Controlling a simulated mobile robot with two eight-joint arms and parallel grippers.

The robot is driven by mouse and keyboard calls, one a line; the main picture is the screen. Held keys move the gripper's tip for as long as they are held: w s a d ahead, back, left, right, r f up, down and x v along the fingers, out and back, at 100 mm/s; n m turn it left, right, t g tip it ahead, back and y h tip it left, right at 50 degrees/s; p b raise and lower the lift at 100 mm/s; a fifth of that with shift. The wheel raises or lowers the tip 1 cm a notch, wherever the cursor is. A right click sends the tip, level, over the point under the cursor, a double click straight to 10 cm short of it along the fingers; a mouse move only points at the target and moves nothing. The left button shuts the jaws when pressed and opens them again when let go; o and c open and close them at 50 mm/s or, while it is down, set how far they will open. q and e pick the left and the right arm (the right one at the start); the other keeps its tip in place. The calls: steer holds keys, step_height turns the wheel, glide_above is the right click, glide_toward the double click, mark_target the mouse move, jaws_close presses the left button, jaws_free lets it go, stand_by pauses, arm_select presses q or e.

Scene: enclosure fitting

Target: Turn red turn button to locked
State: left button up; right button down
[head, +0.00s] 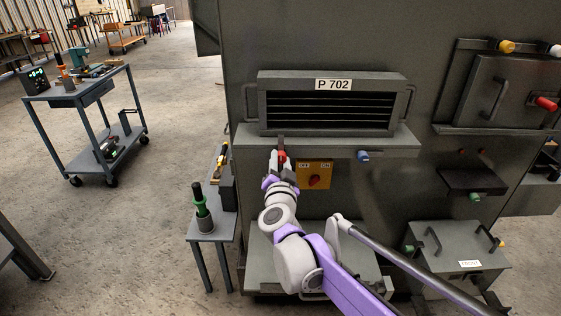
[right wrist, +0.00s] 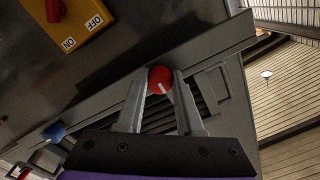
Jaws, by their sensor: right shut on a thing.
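The red turn button (head: 282,155) sits at the left end of the ledge under the louvred unit labelled P 702. It also shows in the right wrist view (right wrist: 160,76) as a round red knob with a white mark on its face. My right gripper (head: 281,160) reaches up to it from below. In the right wrist view, its two fingers (right wrist: 160,88) stand on either side of the knob and are shut on it. The fingers hide the knob's sides. My left gripper is not in view.
A blue button (head: 363,155) is at the ledge's right. A yellow OFF/ON plate (head: 302,173) with a red rotary switch (head: 315,181) is close to my right wrist. A narrow side table (head: 208,232) with tools stands left of my arm.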

steer(key=c, duration=0.5)
jaws_free()
steer(key=shift+c, duration=0.2)
steer(key=shift+s, duration=0.15)
steer(key=s, duration=1)
steer(key=shift+s, duration=0.3)
